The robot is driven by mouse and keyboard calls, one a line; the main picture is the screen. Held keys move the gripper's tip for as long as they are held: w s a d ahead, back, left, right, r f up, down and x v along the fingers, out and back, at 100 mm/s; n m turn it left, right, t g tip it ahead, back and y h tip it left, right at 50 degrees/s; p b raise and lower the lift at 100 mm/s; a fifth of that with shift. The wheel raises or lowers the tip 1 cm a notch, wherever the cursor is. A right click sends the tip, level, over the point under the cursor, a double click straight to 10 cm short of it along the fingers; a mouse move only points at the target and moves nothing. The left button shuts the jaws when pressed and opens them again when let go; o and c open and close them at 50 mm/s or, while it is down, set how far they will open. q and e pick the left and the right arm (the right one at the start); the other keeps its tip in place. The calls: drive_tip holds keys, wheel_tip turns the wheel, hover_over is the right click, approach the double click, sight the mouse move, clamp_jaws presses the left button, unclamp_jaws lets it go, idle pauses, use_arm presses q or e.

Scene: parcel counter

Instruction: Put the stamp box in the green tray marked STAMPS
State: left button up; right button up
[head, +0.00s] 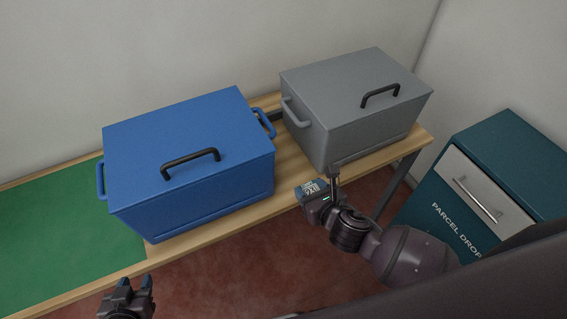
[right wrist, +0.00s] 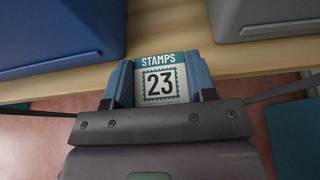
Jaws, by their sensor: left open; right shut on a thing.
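The stamp box (right wrist: 160,82), small with a teal band reading STAMPS and a white label with 23, is between the fingers of my right gripper (right wrist: 160,84) in the right wrist view. In the head view the stamp box (head: 311,188) is small, held by my right gripper (head: 314,195) in front of the table edge, below the grey box. My left gripper (head: 140,283) is open and empty at the lower left, in front of the table. I see no green tray marked STAMPS in either view.
A blue lidded box (head: 190,140) with a black handle and a grey lidded box (head: 350,95) stand on the wooden table (head: 292,160), both shut. A flat green area (head: 60,235) at the left is clear. A teal PARCEL DROP cabinet (head: 515,150) stands at the right.

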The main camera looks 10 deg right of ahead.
hover_over(288, 172)
drive_tip(key=shift+f+b, duration=0.35)
drive_tip(key=shift+f, duration=1.4)
drive_tip(key=shift+f, duration=0.15)
drive_tip(key=o, duration=0.9)
drive_tip(key=shift+s+r, duration=0.1)
drive_tip(key=shift+r, duration=0.1)
drive_tip(key=p+v, duration=0.1)
drive_tip(key=v, duration=1.1)
drive_tip(key=shift+f, duration=0.1)
